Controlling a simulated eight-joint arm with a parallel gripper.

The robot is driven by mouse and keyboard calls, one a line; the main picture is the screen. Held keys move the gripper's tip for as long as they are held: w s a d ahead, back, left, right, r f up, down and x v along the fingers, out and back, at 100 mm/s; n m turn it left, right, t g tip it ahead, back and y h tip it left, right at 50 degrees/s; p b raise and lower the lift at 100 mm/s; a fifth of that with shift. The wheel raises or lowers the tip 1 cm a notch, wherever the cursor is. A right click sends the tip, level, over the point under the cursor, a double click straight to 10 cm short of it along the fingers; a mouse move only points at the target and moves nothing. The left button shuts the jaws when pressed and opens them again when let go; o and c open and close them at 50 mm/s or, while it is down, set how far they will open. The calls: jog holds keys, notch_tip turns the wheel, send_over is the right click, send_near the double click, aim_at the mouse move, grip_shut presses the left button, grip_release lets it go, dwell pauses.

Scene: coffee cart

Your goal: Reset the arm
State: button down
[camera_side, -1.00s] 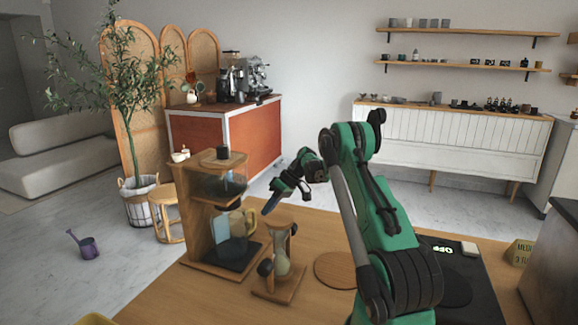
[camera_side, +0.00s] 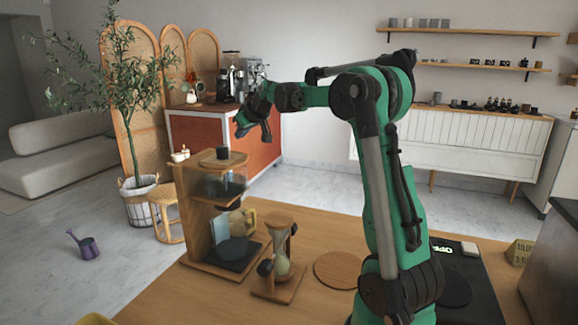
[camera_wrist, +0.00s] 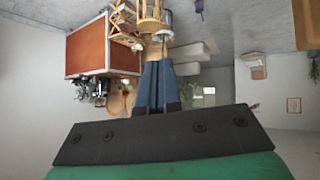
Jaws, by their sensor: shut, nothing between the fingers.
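My green and black arm reaches left across the table, with its elbow raised high. My gripper (camera_side: 254,132) is in the air above and slightly right of the wooden coffee stand in the side view. In the wrist view its two blue fingers (camera_wrist: 157,68) lie side by side, shut and empty. It touches nothing that I can see.
The wooden coffee stand (camera_side: 192,214) holds a glass dripper and a jug (camera_side: 230,246). An hourglass stand (camera_side: 281,290) is beside it. A round wooden board (camera_side: 338,269) and a black scale (camera_side: 472,292) are at the right. The air around my gripper is clear.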

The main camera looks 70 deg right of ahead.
jog(key=w+a+r+t+h, duration=0.1)
jog(key=w+a+r+t, duration=0.25)
jog(key=a+r, duration=0.25)
jog(key=w+a+f+n+g+y, duration=0.15)
jog(key=a+y, duration=0.45)
jog(key=a, duration=0.8)
jog(key=s+a+f+y, duration=0.15)
jog(key=a+y, duration=0.45)
jog(key=a, duration=0.9)
jog(key=s+d+f+n+g+h, duration=0.1)
jog(key=s+f+h, duration=0.2)
jog(key=s+f, duration=0.3)
jog(key=s+d+f+n+g+h, duration=0.1)
jog(key=s+d+f+g+h, duration=0.1)
jog(key=s+f, duration=0.4)
jog(key=s+h, duration=0.1)
jog(key=s, duration=0.3)
jog(key=shift+n+g, duration=0.3)
jog(key=shift+n, duration=0.05)
